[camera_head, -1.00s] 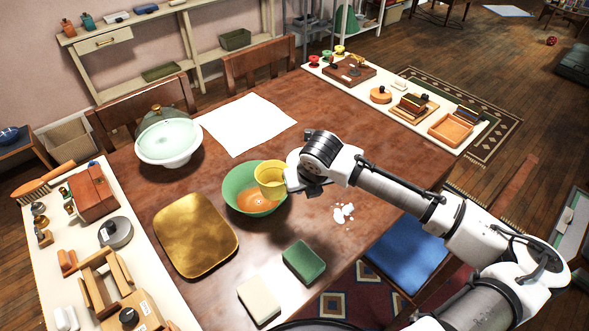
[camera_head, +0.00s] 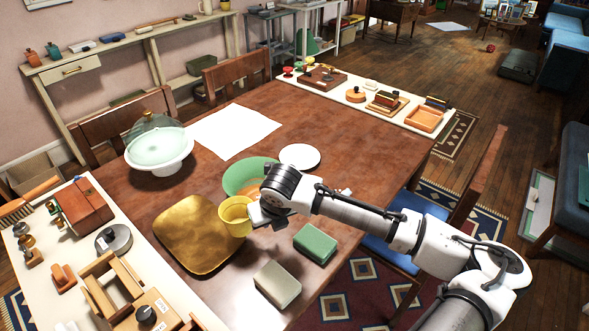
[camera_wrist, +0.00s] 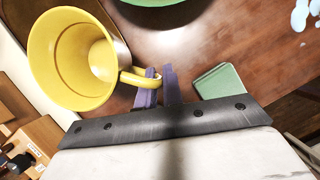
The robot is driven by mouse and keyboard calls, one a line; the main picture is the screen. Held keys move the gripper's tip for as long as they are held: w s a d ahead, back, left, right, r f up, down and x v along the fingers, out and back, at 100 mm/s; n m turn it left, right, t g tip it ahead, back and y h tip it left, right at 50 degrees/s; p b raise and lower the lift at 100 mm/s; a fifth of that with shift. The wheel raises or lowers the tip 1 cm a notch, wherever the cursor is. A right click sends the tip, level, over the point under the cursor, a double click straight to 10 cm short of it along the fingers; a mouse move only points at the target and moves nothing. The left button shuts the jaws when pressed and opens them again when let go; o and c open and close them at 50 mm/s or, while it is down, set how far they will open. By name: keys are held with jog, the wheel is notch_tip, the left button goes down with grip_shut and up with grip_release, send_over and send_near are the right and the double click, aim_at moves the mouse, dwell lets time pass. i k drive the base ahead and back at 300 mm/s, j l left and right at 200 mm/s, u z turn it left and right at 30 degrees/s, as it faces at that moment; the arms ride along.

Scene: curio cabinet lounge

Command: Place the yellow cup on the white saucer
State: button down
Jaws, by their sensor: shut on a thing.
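The yellow cup (camera_head: 235,217) is in my gripper (camera_head: 255,215), which is shut on its handle, above the right edge of the gold tray. In the wrist view the cup (camera_wrist: 72,62) is at the upper left, its mouth toward the camera, and the purple fingertips (camera_wrist: 160,88) close on its handle. The white saucer (camera_head: 299,157) lies flat and empty on the table behind the green bowl, to the right.
The green bowl (camera_head: 240,177) stands between cup and saucer, partly hidden by my arm. The gold tray (camera_head: 190,235) lies at left. A green block (camera_head: 315,243) and a pale block (camera_head: 277,284) lie in front. White paper (camera_head: 232,131) and a covered dish (camera_head: 158,150) are behind.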

aim_at(304, 160)
jog(key=i+l+u, duration=0.2)
jog(key=l+u, duration=0.15)
jog(key=l, duration=0.2)
jog(key=i+l+u, duration=0.1)
jog(key=l+u, duration=0.3)
jog(key=l, duration=0.2)
jog(key=l+u, duration=0.35)
jog(key=l, duration=0.25)
jog(key=l+u, duration=0.15)
jog(key=l, duration=0.55)
jog(key=l+u, duration=0.15)
jog(key=l, duration=0.55)
jog(key=k+l+u, duration=0.15)
jog(key=l, duration=0.55)
jog(key=l+u, duration=0.3)
jog(key=l, duration=0.3)
jog(key=l+u, duration=0.25)
jog(key=l, duration=0.3)
